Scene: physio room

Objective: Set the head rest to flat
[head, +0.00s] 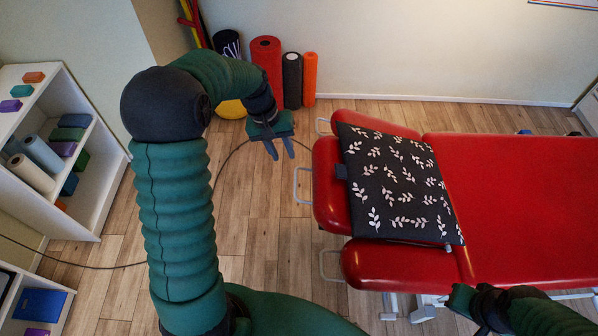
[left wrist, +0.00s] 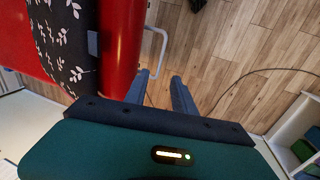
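The red head rest (head: 327,190) is the end section of the red treatment table (head: 520,180), with a wire handle (head: 299,186) at its left end. A dark cushion with white leaf print (head: 400,180) lies over it, so its tilt is hard to tell. My left gripper (head: 280,155) is open and empty, left of the head rest and apart from it. In the left wrist view, its fingers (left wrist: 160,88) are apart near the wire handle (left wrist: 158,50). My right arm's end (head: 470,300) is at the table's lower edge; its fingers are not clear.
Red side sections (head: 400,265) flank the head rest, each with a wire handle. Foam rollers (head: 267,65) stand by the back wall. A white shelf (head: 100,180) stands at the left. A dark cable (head: 110,267) crosses the floor. Open floor lies left of the table.

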